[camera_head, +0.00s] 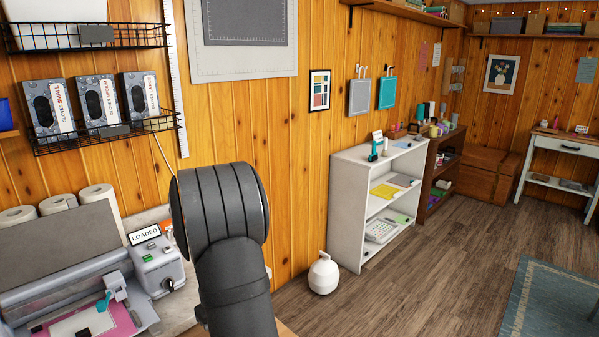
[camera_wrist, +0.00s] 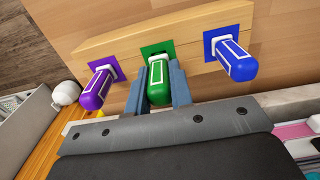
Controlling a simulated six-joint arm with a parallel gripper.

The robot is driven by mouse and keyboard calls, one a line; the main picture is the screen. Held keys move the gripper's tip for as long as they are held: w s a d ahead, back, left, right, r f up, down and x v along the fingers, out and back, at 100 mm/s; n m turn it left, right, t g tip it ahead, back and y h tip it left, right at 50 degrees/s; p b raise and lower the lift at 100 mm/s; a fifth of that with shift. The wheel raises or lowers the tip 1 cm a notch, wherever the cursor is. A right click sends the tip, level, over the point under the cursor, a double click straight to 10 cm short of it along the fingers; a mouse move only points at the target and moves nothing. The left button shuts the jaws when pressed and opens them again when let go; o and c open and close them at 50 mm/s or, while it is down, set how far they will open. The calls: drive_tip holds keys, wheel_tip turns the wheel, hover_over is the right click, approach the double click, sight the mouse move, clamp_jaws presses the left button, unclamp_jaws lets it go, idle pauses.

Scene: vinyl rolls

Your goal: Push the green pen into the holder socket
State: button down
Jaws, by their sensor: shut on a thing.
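The green pen (camera_wrist: 158,82) is in the wrist view, between the two fingers of my gripper (camera_wrist: 159,86), which are shut on it. Its rounded end points toward my wrist. Its far end, with a white collar, is at the green-framed socket (camera_wrist: 148,51) of the wooden holder (camera_wrist: 118,43). A dark part of the opening shows above the collar; how deep the pen sits cannot be told. In the head view my dark arm hides the gripper, pen and holder.
A purple pen (camera_wrist: 97,90) stands in the holder's left socket and a blue pen (camera_wrist: 238,62) in the right one, both close beside my fingers. In the head view, a machine with a "LOADED" sign (camera_head: 145,235) stands left of my arm.

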drive_tip(key=shift+r, duration=3.4)
drive_tip(key=w+a+r, duration=0.2)
drive_tip(key=a+r, duration=0.2)
drive_tip(key=a, duration=0.7)
drive_tip(key=w+a+r, duration=0.3)
drive_tip(key=a+r, duration=0.1)
drive_tip(key=a, duration=0.7)
drive_tip(key=w+a+r, duration=0.3)
drive_tip(key=a+r, duration=0.2)
drive_tip(key=a, duration=0.5)
drive_tip(key=shift+w+a, duration=0.2)
drive_tip(key=shift+a, duration=0.2)
drive_tip(key=shift+r, duration=0.1)
wheel_tip(320, 180, down, 6)
drive_tip(key=shift+f, duration=1.4)
